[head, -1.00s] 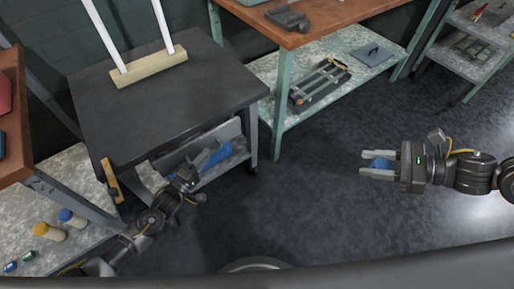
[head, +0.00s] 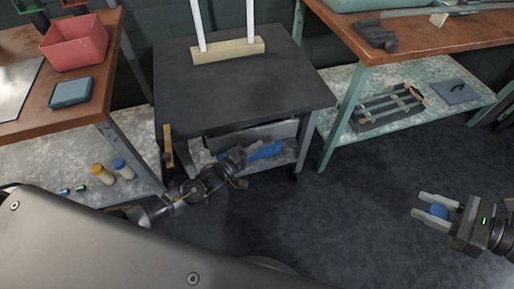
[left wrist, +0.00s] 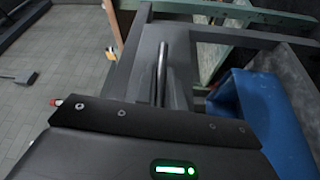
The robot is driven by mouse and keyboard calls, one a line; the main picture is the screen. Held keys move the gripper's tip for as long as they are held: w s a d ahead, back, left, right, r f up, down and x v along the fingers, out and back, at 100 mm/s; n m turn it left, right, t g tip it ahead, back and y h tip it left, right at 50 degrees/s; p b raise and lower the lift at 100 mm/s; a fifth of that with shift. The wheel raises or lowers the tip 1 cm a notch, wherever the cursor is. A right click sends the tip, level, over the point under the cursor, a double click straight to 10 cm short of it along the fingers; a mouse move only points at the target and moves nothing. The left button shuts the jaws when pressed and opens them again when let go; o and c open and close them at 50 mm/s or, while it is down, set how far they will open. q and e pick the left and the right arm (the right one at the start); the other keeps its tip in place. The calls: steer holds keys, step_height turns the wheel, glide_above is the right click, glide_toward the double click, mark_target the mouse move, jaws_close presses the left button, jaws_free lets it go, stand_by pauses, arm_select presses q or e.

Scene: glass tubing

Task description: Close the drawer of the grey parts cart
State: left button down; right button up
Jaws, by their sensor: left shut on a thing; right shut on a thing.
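The grey parts cart (head: 245,92) has a dark top, and its drawer (head: 275,130) shows below the top edge in the head view. My left gripper (head: 236,156) is at the drawer front, shut on what looks like the drawer handle. In the left wrist view a metal bar (left wrist: 161,72), probably that handle, runs up from behind the gripper body, which hides the fingertips. A blue thing (head: 266,150) lies beside the gripper; it also shows in the left wrist view (left wrist: 270,115).
A bench with a red bin (head: 75,42) and a blue box (head: 72,92) stands left, with yellow and blue bottles (head: 110,170) on its lower shelf. A green-framed bench (head: 350,110) stands close on the right. Dark floor (head: 340,220) in front is clear.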

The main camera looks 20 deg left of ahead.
mark_target(257, 138)
arm_select(q)
steer(key=shift+w+a+f+b, duration=0.1)
steer(key=shift+w+a+b, duration=0.1)
steer(key=shift+w+a, duration=0.3)
steer(key=shift+w+a+b, duration=0.15)
steer(key=shift+w+a, duration=0.1)
steer(key=shift+w, duration=0.4)
arm_select(e)
steer(key=shift+f, duration=0.45)
arm_select(q)
steer(key=shift+w+a, duration=0.1)
steer(key=shift+r, duration=0.2)
arm_select(e)
steer(key=shift+s, duration=0.1)
arm_select(q)
steer(key=c, duration=1.5)
jaws_free()
steer(key=shift+w+f, duration=0.1)
steer(key=shift+s+a, duration=0.15)
steer(key=shift+s, duration=0.1)
steer(key=v, duration=1.1)
steer(key=shift+s+a, duration=0.2)
arm_select(e)
steer(key=shift+w+r, duration=0.15)
steer(key=shift+w, duration=0.05)
